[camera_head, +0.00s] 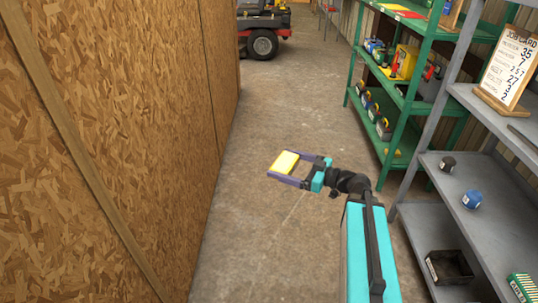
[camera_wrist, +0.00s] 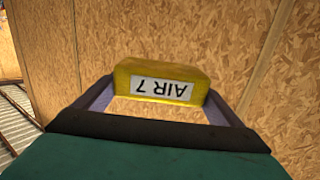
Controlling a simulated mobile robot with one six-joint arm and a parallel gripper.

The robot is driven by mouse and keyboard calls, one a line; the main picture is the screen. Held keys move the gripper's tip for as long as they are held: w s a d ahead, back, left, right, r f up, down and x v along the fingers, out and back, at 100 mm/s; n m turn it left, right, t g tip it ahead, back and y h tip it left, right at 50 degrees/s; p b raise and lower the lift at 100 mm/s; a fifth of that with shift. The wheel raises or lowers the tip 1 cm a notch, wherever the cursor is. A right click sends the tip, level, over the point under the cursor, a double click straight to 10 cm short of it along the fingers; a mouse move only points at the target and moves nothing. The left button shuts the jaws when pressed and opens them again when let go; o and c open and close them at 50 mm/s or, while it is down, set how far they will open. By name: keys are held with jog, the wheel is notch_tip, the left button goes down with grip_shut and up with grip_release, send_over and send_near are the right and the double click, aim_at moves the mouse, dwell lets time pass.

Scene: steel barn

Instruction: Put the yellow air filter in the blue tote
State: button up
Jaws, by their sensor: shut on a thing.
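The yellow air filter (camera_head: 285,162) is a small yellow block held between the purple fingers of my gripper (camera_head: 292,168), out over the aisle floor. In the wrist view the air filter (camera_wrist: 160,83) shows a white label reading "AIR 7" upside down. The two fingers of my gripper (camera_wrist: 160,92) are shut on its sides. I cannot make out a blue tote in either view.
A chipboard wall (camera_head: 110,150) runs along the left. A grey shelf unit (camera_head: 450,190) on the right holds a black bin (camera_head: 449,268), a blue item (camera_head: 472,199) and a job card (camera_head: 507,68). A green shelf unit (camera_head: 408,108) with several goods stands beyond. The aisle floor (camera_head: 290,100) is clear up to a red mower (camera_head: 262,42).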

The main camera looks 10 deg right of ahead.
jog(key=s+d+r+m+t+h+p, duration=0.25)
jog(key=d+r, duration=0.25)
jog(key=d, duration=0.6)
jog(key=s+d+r+m+t+h+p, duration=0.1)
jog(key=s+d+r+m+h, duration=0.2)
jog(key=d, duration=0.9)
jog(key=s+d+r+m+t+h+p, duration=0.1)
jog(key=s+d+r+t+h+p, duration=0.15)
jog(key=d+r, duration=0.6)
jog(key=s+d+r+m+h+p, duration=0.1)
jog(key=s+d+r+m+h, duration=0.2)
jog(key=s+d, duration=0.9)
jog(key=s+d+r+m+g+h+p, duration=0.1)
jog(key=s+d+r+m+h+p, duration=0.1)
jog(key=s+d+r+m+h, duration=0.2)
jog(key=s+d+r+h, duration=0.3)
jog(key=s+d, duration=0.5)
jog(key=d, duration=0.3)
jog(key=shift+s+r+h+p, duration=0.2)
jog(key=shift+r+h+p, duration=0.15)
jog(key=shift+r, duration=0.55)
jog(key=shift+w, duration=0.15)
